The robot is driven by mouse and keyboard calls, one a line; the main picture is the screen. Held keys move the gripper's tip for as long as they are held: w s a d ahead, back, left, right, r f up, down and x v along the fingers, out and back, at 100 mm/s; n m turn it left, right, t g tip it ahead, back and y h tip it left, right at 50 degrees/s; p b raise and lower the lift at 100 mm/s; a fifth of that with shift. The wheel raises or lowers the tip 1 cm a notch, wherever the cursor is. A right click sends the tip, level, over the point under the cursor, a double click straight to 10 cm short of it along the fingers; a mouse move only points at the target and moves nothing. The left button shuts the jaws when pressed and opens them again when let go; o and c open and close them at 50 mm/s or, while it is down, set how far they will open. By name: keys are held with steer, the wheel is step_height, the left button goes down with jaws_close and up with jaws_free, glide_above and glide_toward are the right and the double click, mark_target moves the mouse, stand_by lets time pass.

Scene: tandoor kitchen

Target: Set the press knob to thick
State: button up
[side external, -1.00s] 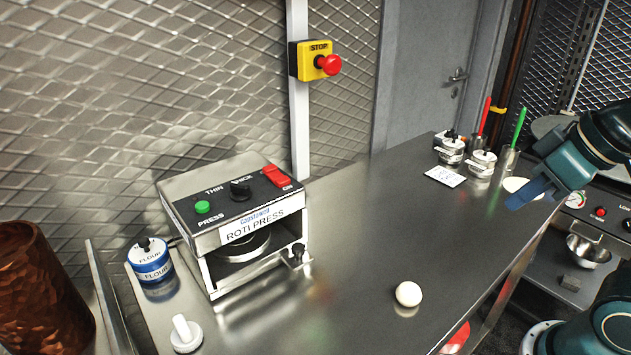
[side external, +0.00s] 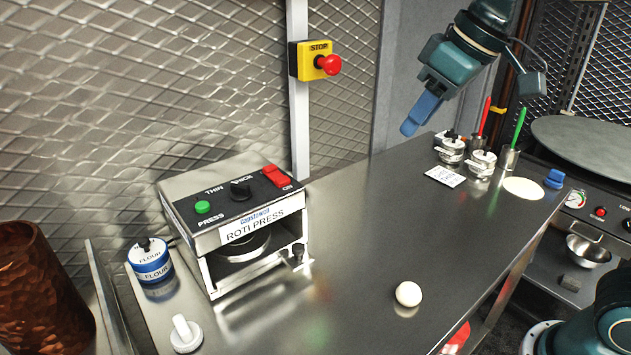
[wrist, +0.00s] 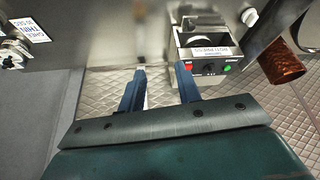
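The roti press (side external: 225,240) stands at the left of the steel counter. Its black knob (side external: 241,189) sits on the dark top panel, between the THIN and THICK labels, with the green press button (side external: 203,207) to its left and a red ON switch (side external: 277,176) to its right. The knob's exact pointing is too small to tell. My gripper (side external: 415,122) is raised over the counter's far end, well away from the press. In the wrist view, its two blue fingers (wrist: 162,76) are apart with nothing between them. The press (wrist: 206,50) shows upside down beyond them.
A yellow stop box (side external: 312,60) is on the wall post. A flour tin (side external: 150,262) and white dial (side external: 186,334) stand near the press. A dough ball (side external: 408,294) lies in front. Small pots (side external: 452,150) and a card (side external: 445,176) are at the back. The middle counter is clear.

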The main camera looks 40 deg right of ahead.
mark_target(240, 184)
steer(key=w+a+n+g+y, duration=0.1)
steer(key=w+a+n, duration=0.2)
steer(key=w+a, duration=1.2)
steer(key=shift+a, duration=0.5)
steer(key=shift+w+f, duration=0.1)
steer(key=x, duration=1.3)
steer(key=shift+a+f, duration=0.1)
steer(key=shift+f, duration=0.15)
jaws_close()
